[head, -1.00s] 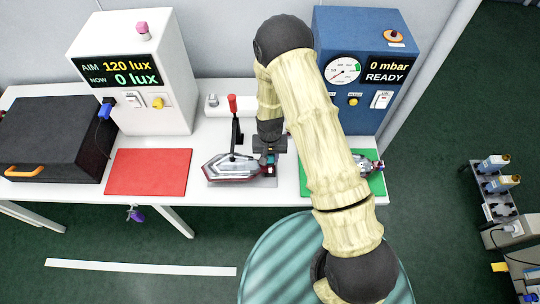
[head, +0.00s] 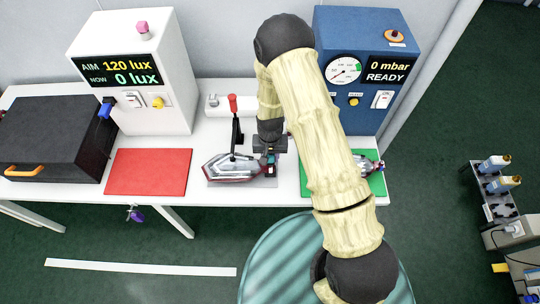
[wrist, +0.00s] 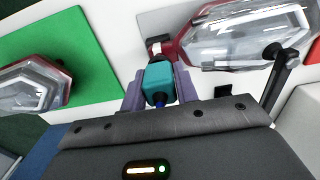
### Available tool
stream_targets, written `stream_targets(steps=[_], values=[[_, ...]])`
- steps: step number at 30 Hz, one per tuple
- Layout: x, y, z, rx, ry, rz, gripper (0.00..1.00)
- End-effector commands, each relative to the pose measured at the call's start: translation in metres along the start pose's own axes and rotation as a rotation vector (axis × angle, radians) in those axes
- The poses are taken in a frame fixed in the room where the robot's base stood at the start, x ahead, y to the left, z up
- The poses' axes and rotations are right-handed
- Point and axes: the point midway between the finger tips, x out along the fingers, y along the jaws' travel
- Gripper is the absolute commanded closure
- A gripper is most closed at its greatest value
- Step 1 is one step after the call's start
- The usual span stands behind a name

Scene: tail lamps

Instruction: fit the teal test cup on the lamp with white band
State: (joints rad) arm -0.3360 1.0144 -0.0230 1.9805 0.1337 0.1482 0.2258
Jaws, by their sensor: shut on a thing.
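The teal test cup (wrist: 158,80) is between the purple fingers of my gripper (wrist: 160,92), which is shut on it. A clear lamp with a red rim (wrist: 250,38) lies at the upper right in the wrist view. A short neck with a white band (wrist: 155,48) sticks out at its near end. The cup's mouth is just short of this neck and roughly in line; I cannot tell if they touch. In the head view this lamp (head: 232,168) is under the black clamp with a red handle (head: 232,104). My gripper (head: 270,160) is at its right end.
A second clear lamp (wrist: 35,85) lies on the green mat (wrist: 85,40). A red mat (head: 148,172), a black case (head: 50,140) and the white lux box (head: 135,75) are on the left. The blue pressure box (head: 360,60) stands behind on the right.

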Motion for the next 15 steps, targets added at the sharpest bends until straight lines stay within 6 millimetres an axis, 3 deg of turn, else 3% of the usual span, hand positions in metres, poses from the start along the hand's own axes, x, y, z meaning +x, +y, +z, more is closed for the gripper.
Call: stream_targets(steps=[15], values=[[0.012, 0.0, 0.0, 0.0, 0.0, 0.0, 0.94]])
